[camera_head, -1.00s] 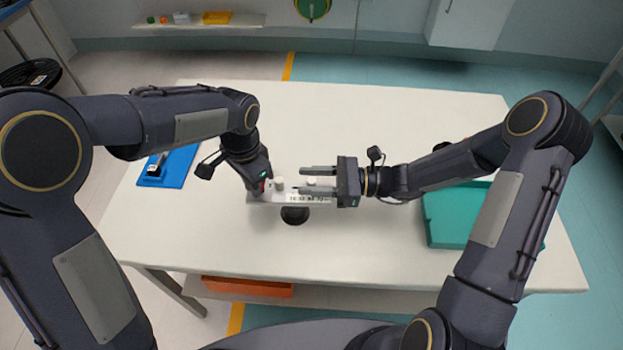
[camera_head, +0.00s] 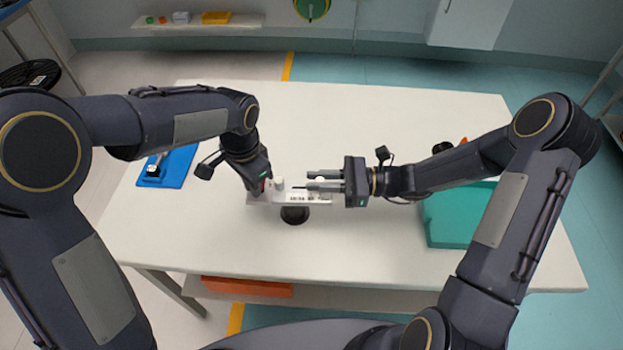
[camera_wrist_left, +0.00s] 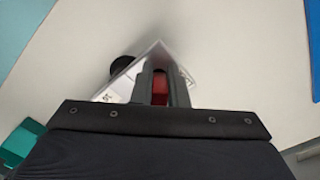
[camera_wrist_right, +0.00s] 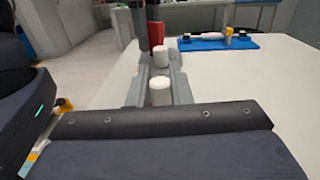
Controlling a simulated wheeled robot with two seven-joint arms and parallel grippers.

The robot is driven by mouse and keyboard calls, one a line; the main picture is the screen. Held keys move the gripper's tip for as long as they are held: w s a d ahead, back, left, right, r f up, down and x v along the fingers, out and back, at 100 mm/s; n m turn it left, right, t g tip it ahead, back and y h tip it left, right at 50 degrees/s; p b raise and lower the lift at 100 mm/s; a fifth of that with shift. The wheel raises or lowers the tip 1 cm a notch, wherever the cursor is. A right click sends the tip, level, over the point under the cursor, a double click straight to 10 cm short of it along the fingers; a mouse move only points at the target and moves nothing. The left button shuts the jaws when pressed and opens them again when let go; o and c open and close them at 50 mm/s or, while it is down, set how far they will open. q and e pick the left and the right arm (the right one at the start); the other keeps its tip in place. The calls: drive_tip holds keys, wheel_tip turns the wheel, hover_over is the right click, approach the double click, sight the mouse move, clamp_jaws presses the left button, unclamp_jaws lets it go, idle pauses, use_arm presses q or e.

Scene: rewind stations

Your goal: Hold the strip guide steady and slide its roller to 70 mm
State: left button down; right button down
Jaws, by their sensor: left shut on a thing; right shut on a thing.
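The strip guide (camera_head: 322,200) is a pale rail with a number scale along its front, lying on the table. My left gripper (camera_head: 264,186) is shut on its red grip (camera_wrist_left: 160,90) at the left end. A white post (camera_head: 279,183) stands beside that gripper. My right gripper (camera_head: 309,181) reaches in from the right, its fingers along the rail. In the right wrist view it is shut on a white cylindrical roller (camera_wrist_right: 160,93), with the white post (camera_wrist_right: 161,56) beyond. The scale figures are too small to read surely, and the fingers partly hide the roller.
A black round knob (camera_head: 295,215) sits at the guide's near side. A blue tray (camera_head: 180,168) with a small device lies left, and a teal tray (camera_head: 455,222) lies right under my right arm. The table (camera_head: 360,115) behind the guide is clear.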

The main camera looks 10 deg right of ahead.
drive_tip(key=shift+d, duration=0.3)
use_arm(q)
drive_tip(key=shift+a, duration=0.15)
use_arm(e)
drive_tip(key=c, duration=1.3)
unclamp_jaws()
drive_tip(key=shift+a, duration=0.1)
drive_tip(key=shift+c, duration=0.2)
drive_tip(key=s+d, duration=0.2)
drive_tip(key=d, duration=1)
use_arm(q)
drive_tip(key=c, duration=1.3)
unclamp_jaws()
drive_tip(key=shift+c, duration=0.2)
drive_tip(key=shift+r, duration=0.15)
